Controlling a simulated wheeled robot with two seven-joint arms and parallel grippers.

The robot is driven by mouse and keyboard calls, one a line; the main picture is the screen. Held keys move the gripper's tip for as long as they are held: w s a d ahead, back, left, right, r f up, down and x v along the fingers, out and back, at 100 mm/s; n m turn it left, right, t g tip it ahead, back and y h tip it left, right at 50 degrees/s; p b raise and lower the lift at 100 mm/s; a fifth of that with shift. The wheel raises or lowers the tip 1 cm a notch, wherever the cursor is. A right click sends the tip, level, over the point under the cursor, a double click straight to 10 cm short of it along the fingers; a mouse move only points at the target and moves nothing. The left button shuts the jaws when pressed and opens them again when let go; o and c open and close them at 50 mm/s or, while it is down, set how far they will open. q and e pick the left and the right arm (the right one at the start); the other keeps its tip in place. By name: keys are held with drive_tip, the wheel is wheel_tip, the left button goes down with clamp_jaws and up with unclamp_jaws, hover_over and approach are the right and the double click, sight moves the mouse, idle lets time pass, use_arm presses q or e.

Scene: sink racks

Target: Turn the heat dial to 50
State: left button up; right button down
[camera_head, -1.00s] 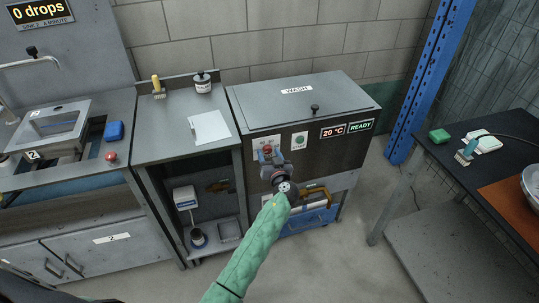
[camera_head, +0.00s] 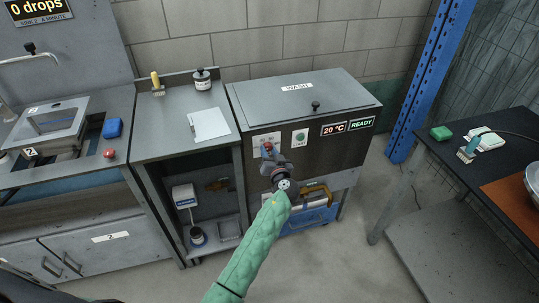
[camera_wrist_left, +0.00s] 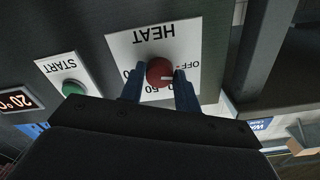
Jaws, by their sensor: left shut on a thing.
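The red heat dial (camera_wrist_left: 159,71) sits on a white plate marked HEAT (camera_wrist_left: 135,45) on the front of the wash machine (camera_head: 300,110). The plate appears upside down in the left wrist view. OFF is printed beside the dial and 50 on the side nearer the gripper; another number is partly hidden by a finger. A pale mark shows on the dial, pointing roughly towards OFF. My left gripper (camera_wrist_left: 160,90) is shut on the dial, one blue finger on each side. In the head view the dial (camera_head: 267,146) shows just above the gripper (camera_head: 269,156). My right gripper is not in view.
The green START button (camera_wrist_left: 71,88) is beside the heat plate. The display (camera_head: 333,129) reads 20 °C and the sign (camera_head: 361,124) reads READY.

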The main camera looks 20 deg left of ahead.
use_arm(q)
drive_tip(key=m+b, duration=0.1)
drive_tip(key=m, duration=0.2)
drive_tip(key=shift+f+m, duration=0.1)
drive_tip(key=shift+m, duration=1.2)
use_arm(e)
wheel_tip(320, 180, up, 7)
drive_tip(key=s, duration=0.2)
use_arm(q)
drive_tip(key=shift+m, duration=0.8)
drive_tip(key=shift+r+m, duration=0.2)
drive_tip(key=shift+m, duration=1.2)
drive_tip(key=m+p, duration=0.3)
drive_tip(key=m, duration=0.3)
drive_tip(key=shift+s+r, duration=0.1)
drive_tip(key=m+p, duration=0.3)
drive_tip(key=m, duration=0.2)
drive_tip(key=shift+m, duration=0.3)
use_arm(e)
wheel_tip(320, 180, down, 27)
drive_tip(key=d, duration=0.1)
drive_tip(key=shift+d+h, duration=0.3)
